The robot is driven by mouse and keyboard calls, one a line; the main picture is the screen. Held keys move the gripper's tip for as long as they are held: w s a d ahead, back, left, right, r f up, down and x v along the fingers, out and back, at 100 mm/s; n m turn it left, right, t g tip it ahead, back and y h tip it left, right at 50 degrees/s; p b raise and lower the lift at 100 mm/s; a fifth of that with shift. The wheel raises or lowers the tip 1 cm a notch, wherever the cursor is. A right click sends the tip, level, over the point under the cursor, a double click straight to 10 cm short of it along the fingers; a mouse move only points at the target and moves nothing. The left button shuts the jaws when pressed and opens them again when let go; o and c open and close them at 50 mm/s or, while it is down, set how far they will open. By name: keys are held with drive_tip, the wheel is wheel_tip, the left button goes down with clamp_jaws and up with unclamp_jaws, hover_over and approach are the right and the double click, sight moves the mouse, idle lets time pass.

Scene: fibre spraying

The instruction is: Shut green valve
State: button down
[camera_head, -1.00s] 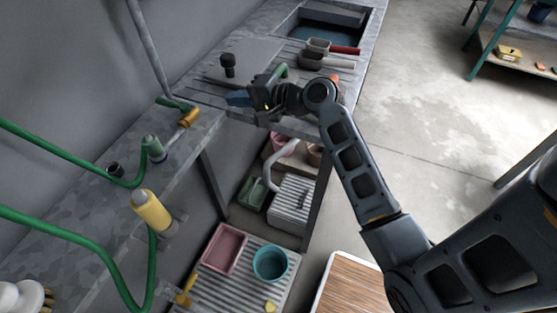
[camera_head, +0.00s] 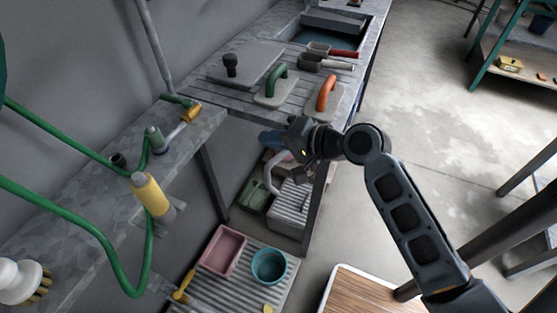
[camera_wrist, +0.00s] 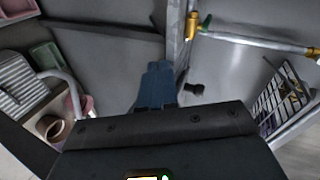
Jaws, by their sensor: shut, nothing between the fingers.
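The green valve lever (camera_head: 176,99) is at the brass fitting (camera_head: 191,112) on the grey bench, by the wall at upper left in the head view. The lever's exact angle is too small to tell.
A green-handled float (camera_head: 276,84) and an orange-handled float (camera_head: 326,95) lie on the ribbed counter. A yellow cylinder (camera_head: 151,196) and green hose (camera_head: 60,134) are at left. A pink tray (camera_head: 222,250) and teal pot (camera_head: 268,266) are below. Open floor lies right.

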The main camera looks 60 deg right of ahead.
drive_tip(key=shift+s+a+f+n, duration=0.15)
drive_tip(key=shift+s+a+f, duration=0.2)
drive_tip(key=shift+s+a, duration=0.25)
drive_tip(key=shift+s+a+f+n, duration=0.15)
drive_tip(key=shift+s+a+f, duration=0.15)
drive_tip(key=shift+s+a, duration=0.25)
drive_tip(key=shift+w+a, duration=0.1)
drive_tip(key=s+a+f+n+h, duration=0.2)
drive_tip(key=s+a+n, duration=0.4)
drive_tip(key=s+a, duration=0.25)
drive_tip(key=s+a+r+n+t+y, duration=0.1)
drive_tip(key=s+a+r+n+y, duration=0.1)
drive_tip(key=s+a+r+n, duration=0.7)
drive_tip(key=shift+s+n+y, duration=0.3)
drive_tip(key=shift+s+y, duration=0.1)
drive_tip(key=shift+s, duration=0.8)
